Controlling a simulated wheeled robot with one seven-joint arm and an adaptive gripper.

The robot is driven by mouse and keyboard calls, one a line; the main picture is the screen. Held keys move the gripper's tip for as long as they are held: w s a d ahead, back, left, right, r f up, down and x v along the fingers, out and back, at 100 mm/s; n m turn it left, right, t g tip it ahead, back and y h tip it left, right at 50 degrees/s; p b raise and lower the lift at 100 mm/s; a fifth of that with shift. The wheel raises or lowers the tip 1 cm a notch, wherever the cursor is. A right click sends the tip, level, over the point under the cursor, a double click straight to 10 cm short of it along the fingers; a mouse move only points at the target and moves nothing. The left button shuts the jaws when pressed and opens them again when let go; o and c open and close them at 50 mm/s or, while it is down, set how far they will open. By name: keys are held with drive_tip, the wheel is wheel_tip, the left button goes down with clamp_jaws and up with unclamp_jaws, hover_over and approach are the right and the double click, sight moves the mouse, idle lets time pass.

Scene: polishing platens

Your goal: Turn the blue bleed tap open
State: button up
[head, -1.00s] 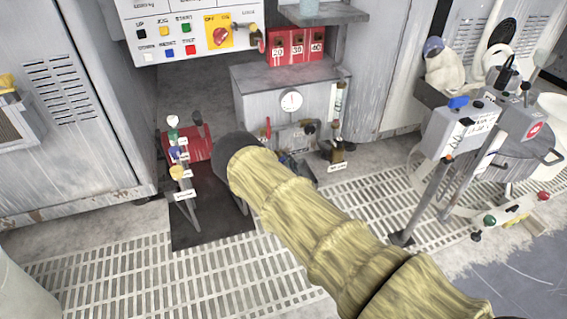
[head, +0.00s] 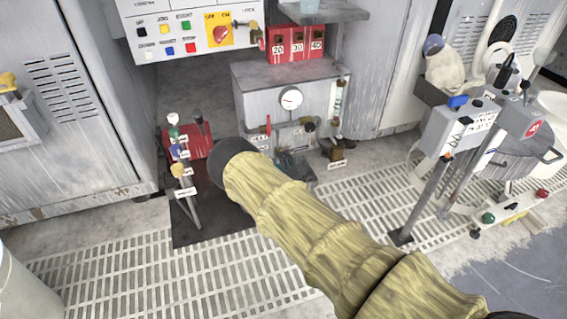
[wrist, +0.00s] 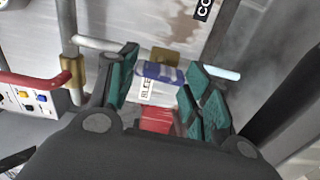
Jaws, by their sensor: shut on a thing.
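The blue bleed tap (wrist: 160,72) shows in the wrist view as a blue handle lying crosswise between the teal finger pads. A white label, partly readable as "BLEE", hangs just below it. My gripper (wrist: 166,84) is shut on the blue handle. How much of the handle each pad touches is hard to see. In the head view my arm covers the tap and most of the gripper; only some dark teal finger parts (head: 291,166) show beside the sleeve, in front of the gauge cabinet.
A red lever (wrist: 34,82) on a brass fitting is close at left in the wrist view. The grey cabinet (head: 250,87) carries a round gauge (head: 291,98). A stand with coloured handles (head: 177,170) is left of my arm. Grating (head: 150,275) covers the floor.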

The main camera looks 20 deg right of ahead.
drive_tip(key=shift+n, duration=0.4)
drive_tip(key=o, duration=1)
drive_tip(key=shift+m, duration=0.3)
